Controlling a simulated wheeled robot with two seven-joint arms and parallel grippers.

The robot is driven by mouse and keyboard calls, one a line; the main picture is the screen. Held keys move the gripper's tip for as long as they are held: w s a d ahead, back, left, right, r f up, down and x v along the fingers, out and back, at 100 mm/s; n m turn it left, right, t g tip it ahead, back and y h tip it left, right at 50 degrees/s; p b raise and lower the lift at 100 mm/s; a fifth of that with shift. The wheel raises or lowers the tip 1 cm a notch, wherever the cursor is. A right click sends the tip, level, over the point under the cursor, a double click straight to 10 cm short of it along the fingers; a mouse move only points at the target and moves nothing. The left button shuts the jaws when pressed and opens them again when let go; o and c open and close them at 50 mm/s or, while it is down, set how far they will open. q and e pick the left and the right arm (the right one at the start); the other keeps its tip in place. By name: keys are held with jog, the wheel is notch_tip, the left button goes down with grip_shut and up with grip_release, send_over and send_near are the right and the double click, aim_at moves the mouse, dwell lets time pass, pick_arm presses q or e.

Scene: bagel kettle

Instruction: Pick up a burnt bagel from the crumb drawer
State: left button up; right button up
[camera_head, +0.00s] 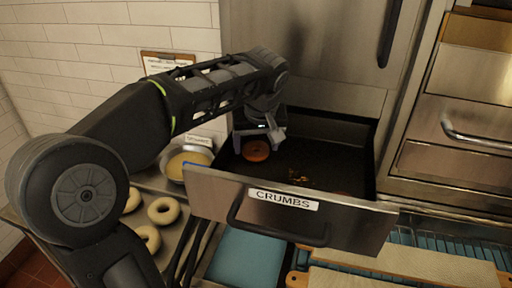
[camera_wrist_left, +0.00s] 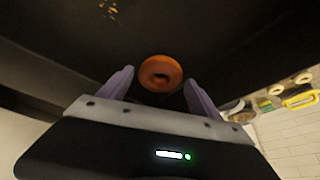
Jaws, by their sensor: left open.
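The crumb drawer (camera_head: 345,222), labelled CRUMBS, is pulled open, with a dark inside. A dark brown-orange bagel (camera_head: 256,151) lies in its back left part. In the left wrist view the bagel (camera_wrist_left: 160,73) shows as a ring just beyond and between the two fingertips, and no finger is seen closed on it. My left gripper (camera_head: 262,134) points down into the drawer over the bagel, open and empty. A second brown piece (camera_head: 342,193) shows partly behind the drawer front; I cannot tell what it is. My right gripper is not in view.
Crumbs (camera_head: 298,177) lie on the drawer floor. A metal bowl (camera_head: 184,163) and pale bagels (camera_head: 163,210) on a tray stand left of the drawer. The drawer front and side walls stand around the gripper. Wooden boards (camera_head: 400,262) lie at the lower right.

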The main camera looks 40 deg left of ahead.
pick_arm(q)
jog(key=shift+w+a+f, duration=0.15)
jog(key=shift+w+f, duration=0.05)
jog(key=shift+f, duration=0.4)
jog(key=shift+c, duration=0.3)
jog(key=c, duration=1)
